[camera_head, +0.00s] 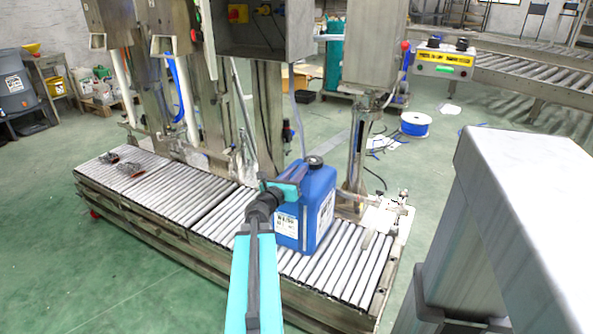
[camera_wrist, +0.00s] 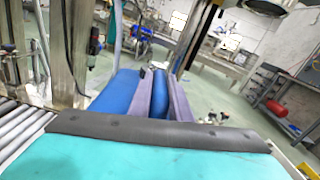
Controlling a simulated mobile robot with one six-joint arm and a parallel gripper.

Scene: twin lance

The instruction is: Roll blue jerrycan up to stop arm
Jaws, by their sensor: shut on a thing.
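The blue jerrycan (camera_head: 318,208) stands upright on the roller conveyor, right of its middle, with a dark cap and white labels. It also shows in the wrist view (camera_wrist: 118,92). My gripper (camera_head: 298,180) is at the top of the jerrycan, its grey fingers shut on the blue handle part (camera_wrist: 160,92). My gripper hides some of the jerrycan's left side and top. A small metal fixture (camera_head: 385,215) at the conveyor's right end looks like the stop arm. Bare rollers show between it and the jerrycan.
The roller conveyor (camera_head: 213,210) runs from back left to front right. Two dark small things (camera_head: 122,162) lie at its far left. Steel posts and a machine box (camera_head: 258,30) stand behind it. A large grey structure (camera_head: 530,190) fills the right foreground. Green floor is open at left.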

